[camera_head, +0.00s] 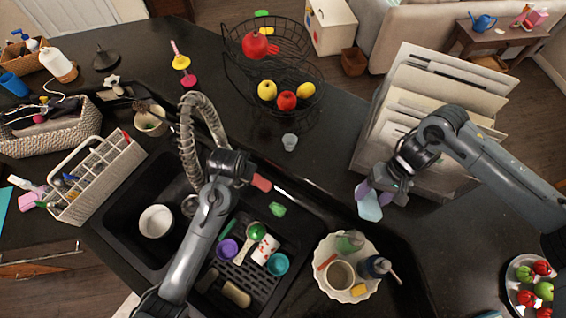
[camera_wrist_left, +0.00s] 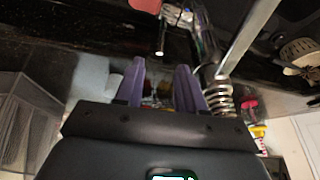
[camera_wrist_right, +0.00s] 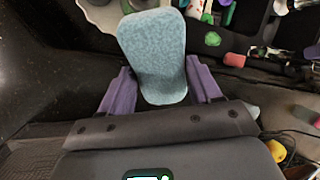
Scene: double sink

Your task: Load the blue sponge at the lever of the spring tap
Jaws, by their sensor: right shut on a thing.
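The blue sponge (camera_head: 369,207) is held upright between the purple fingers of my right gripper (camera_head: 377,192), left of the plate rack. In the right wrist view the sponge (camera_wrist_right: 155,55) stands out beyond the fingertips. The spring tap (camera_head: 190,140) arches over the sink, and its coil also shows in the left wrist view (camera_wrist_left: 219,100), beside the right finger. My left gripper (camera_wrist_left: 160,85) is open with nothing between its fingers. In the head view its fingertips are hidden, beside the tap. I cannot make out the tap's lever for certain.
The double sink (camera_head: 122,182) holds a white bowl (camera_head: 156,221) and several cups. A scalloped bowl (camera_head: 322,283) with bottles and a mug stands front right of it. A wire fruit basket (camera_head: 240,80) stands behind. A small cup (camera_head: 290,141) stands mid-counter.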

